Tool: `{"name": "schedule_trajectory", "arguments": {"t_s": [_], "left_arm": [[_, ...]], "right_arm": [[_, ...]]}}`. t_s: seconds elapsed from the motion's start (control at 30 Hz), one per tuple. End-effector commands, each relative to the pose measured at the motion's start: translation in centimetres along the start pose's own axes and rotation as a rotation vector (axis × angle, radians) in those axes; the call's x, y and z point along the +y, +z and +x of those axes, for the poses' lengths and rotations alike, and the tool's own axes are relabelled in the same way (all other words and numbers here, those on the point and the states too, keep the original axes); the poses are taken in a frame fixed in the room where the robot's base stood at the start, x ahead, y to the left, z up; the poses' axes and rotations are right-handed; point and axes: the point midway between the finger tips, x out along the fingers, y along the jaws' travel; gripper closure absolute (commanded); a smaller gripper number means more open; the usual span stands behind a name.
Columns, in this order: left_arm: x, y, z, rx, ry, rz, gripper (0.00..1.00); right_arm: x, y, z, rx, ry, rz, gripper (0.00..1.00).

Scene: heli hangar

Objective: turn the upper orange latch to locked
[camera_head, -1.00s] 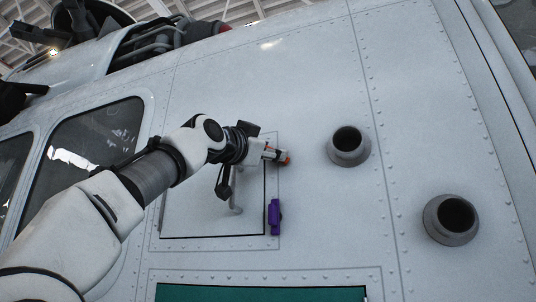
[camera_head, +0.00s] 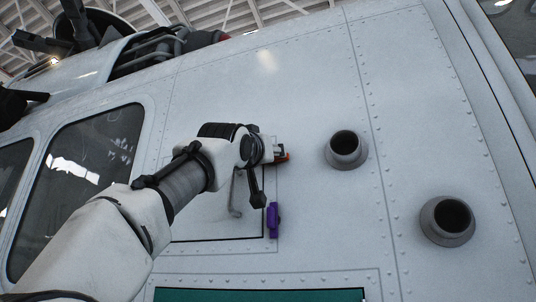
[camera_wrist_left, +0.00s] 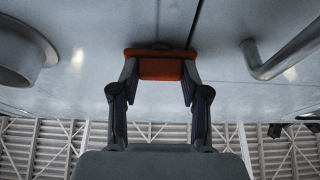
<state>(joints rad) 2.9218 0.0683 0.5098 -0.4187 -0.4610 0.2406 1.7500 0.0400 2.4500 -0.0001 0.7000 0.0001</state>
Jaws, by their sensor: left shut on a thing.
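The upper orange latch (camera_head: 284,157) is on the right edge of the square panel (camera_head: 200,222) on the helicopter's side. In the left wrist view the orange latch (camera_wrist_left: 160,67) sits between the two fingers of my left gripper (camera_wrist_left: 160,85), which is shut on it. In the head view my left gripper (camera_head: 279,152) reaches the latch from the left, and my wrist hides much of the panel's upper part. A purple latch (camera_head: 273,220) is lower on the same panel edge. My right gripper is not in view.
A grey bar handle (camera_head: 236,193) stands out from the panel, close to my wrist. Two round grey ports (camera_head: 345,149) (camera_head: 447,220) project from the hull to the right. A window (camera_head: 78,180) is at left, and a green area (camera_head: 260,295) lies below.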

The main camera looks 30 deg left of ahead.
Motion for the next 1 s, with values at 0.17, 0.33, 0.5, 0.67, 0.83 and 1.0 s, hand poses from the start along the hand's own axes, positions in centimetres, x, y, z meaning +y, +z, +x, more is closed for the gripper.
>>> {"name": "schedule_trajectory", "arguments": {"t_s": [0.17, 0.33, 0.5, 0.67, 0.83, 1.0], "left_arm": [[-0.04, -0.27, -0.04, 0.005, -0.001, -0.006, 0.89], [-0.04, -0.24, -0.04, 0.005, -0.001, -0.006, 0.89], [-0.03, -0.17, -0.03, 0.003, -0.001, -0.006, 0.29], [-0.02, -0.08, -0.01, 0.001, -0.001, -0.005, 0.29], [-0.01, -0.03, 0.00, 0.000, -0.001, -0.004, 0.29], [-0.05, -0.07, 0.00, 0.000, 0.007, 0.015, 0.29]], "right_arm": [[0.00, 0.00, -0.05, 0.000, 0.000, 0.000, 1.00], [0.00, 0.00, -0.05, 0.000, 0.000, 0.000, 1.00], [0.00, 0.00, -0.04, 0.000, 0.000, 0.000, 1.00], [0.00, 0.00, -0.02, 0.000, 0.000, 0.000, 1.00], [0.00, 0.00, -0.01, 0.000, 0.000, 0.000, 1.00], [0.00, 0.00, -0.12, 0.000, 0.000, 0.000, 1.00]]}}
